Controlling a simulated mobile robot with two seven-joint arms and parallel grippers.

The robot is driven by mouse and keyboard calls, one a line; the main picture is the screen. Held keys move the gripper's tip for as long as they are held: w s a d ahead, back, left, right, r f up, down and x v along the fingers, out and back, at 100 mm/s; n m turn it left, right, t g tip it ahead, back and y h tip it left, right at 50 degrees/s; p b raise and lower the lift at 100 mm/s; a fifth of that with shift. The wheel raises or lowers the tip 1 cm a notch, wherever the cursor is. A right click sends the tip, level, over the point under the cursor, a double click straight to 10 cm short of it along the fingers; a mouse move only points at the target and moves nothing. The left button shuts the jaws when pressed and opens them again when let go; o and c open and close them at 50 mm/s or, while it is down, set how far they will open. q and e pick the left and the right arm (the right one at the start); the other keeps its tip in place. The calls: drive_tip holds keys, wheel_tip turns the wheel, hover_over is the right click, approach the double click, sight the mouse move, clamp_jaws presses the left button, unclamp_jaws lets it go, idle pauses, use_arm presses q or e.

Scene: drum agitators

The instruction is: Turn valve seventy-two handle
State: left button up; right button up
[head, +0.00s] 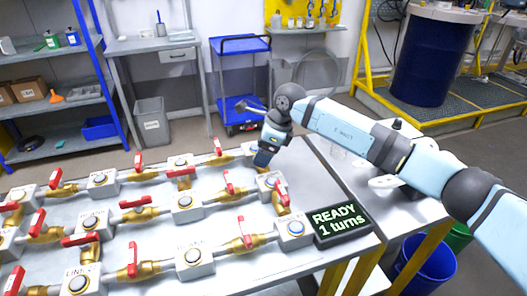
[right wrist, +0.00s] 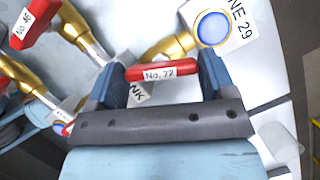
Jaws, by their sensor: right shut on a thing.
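The valve handle marked No. 72 is a red bar (right wrist: 162,71) with a white label, seen in the right wrist view. My right gripper (right wrist: 161,78) is shut on it, with one blue finger at each end of the bar. Brass pipework (right wrist: 168,46) runs beside it to a white box with a round blue button (right wrist: 213,28), partly marked "NE 29". In the head view my right gripper (head: 264,158) reaches down at the back right of the valve table, and I cannot make out the handle in its grip there. My left gripper is not in view.
The table (head: 345,255) carries several red-handled brass valves and white button boxes. A black display (head: 342,221) reads "READY 1 turns". In the wrist view a handle marked No. 46 (right wrist: 35,22) is nearby. A blue trolley (head: 240,85) stands behind.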

drive_tip(key=m+t+b, duration=0.1)
drive_tip(key=m, duration=0.3)
drive_tip(key=shift+m+t, duration=0.3)
drive_tip(key=shift+t, duration=0.1)
drive_tip(key=m+h+b, duration=0.1)
drive_tip(key=m, duration=0.1)
drive_tip(key=shift+s+f+m+t, duration=0.1)
drive_tip(key=shift+m+t, duration=0.2)
drive_tip(key=shift+t, duration=0.1)
drive_tip(key=m+h+b, duration=0.1)
drive_tip(key=m, duration=0.2)
drive_tip(key=shift+a+t+b, duration=0.1)
drive_tip(key=shift+t+b, duration=0.3)
drive_tip(key=shift+m+h+b, duration=0.4)
drive_tip(key=shift+m, duration=0.6)
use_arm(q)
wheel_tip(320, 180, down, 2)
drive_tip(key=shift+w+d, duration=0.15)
use_arm(e)
drive_tip(key=shift+m, duration=0.4)
drive_tip(key=o, duration=0.9)
drive_tip(key=shift+r, duration=0.2)
